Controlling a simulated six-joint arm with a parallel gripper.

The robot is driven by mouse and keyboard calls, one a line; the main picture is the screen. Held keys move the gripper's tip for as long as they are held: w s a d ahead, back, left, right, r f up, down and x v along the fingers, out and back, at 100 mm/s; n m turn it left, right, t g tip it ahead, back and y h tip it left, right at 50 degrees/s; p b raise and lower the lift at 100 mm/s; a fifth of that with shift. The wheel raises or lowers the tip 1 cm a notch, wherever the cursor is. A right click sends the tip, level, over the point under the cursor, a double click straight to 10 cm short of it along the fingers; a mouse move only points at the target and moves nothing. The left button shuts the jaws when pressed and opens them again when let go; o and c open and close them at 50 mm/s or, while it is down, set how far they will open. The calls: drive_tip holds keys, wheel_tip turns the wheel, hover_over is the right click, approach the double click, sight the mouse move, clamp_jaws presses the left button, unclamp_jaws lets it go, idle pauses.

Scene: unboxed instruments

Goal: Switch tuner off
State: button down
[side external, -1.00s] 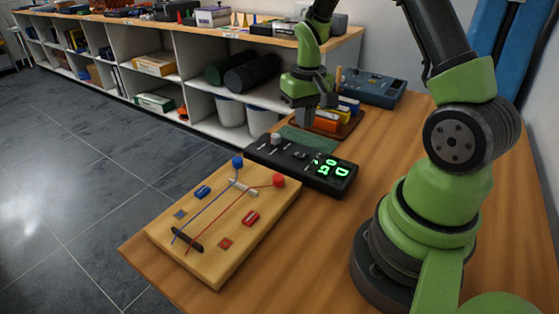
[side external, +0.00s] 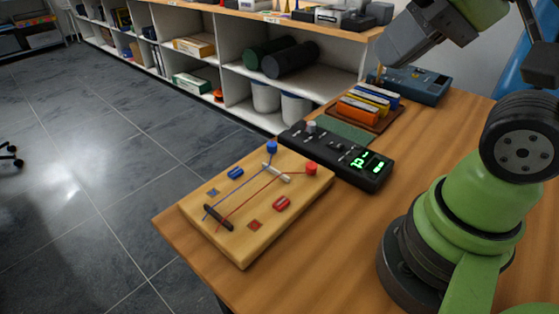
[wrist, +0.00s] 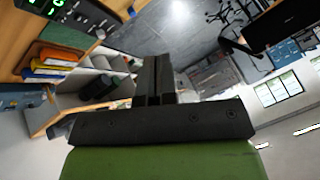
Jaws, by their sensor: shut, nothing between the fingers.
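The tuner, a black box (side external: 335,157) with a green lit display, lies on the wooden table behind the string board. Small knobs and switches sit on its top; their exact positions are too small to tell. The lit tuner also shows at the top left of the wrist view (wrist: 88,14). My gripper (wrist: 156,62) is shut and empty, its dark fingers together in the wrist view. It is raised well away from the tuner and points toward the room. In the side view only the grey wrist part shows at the top right; the fingertips are not clear there.
A wooden board (side external: 240,242) with blue and red strings stands at the table's front. Behind the tuner are a green mat (side external: 349,132), a tray of coloured blocks (side external: 362,110) and a blue box (side external: 420,85). Shelves (side external: 230,40) line the back.

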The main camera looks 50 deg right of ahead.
drive_tip(key=m+g+h, duration=0.2)
drive_tip(key=m+g, duration=0.7)
drive_tip(key=m, duration=0.5)
hover_over(339, 145)
drive_tip(key=w, duration=0.2)
wheel_tip(339, 145, down, 13)
drive_tip(key=shift+f, duration=0.1)
drive_tip(key=f, duration=0.4)
drive_tip(key=s+f, duration=0.1)
drive_tip(key=f, duration=0.8)
drive_tip(key=shift+s+f, duration=0.35)
